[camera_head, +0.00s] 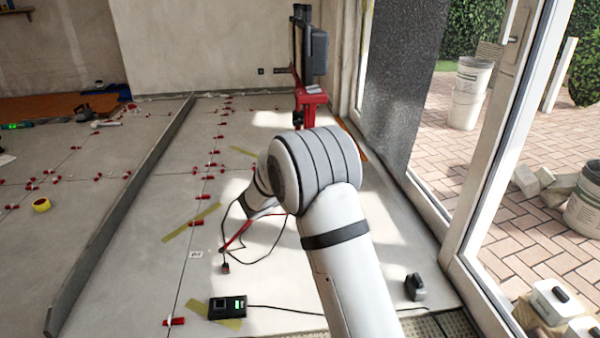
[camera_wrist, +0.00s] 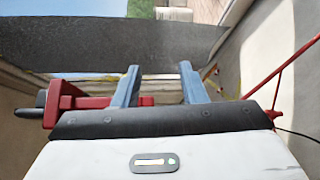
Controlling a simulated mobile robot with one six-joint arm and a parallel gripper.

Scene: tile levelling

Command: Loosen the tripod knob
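A red tripod-like stand (camera_head: 309,97) with a dark upright head (camera_head: 314,52) stands at the back, by the window wall, in the head view. My own arm hides its lower part. In the wrist view a red bracket (camera_wrist: 78,102) ends at the left in a dark knob or handle (camera_wrist: 28,113); I cannot tell for sure if this is the tripod knob. My gripper (camera_wrist: 160,72) is open, with two blue-grey fingers well apart and nothing held between them. The knob is left of the fingers, apart from them. My gripper is hidden behind my arm in the head view.
A long grey straightedge (camera_head: 125,205) lies along the tiled floor. Red tile clips (camera_head: 207,178) dot the joints. Glass doors (camera_head: 480,150) border the right. A red rod (camera_wrist: 284,70) shows right of my gripper.

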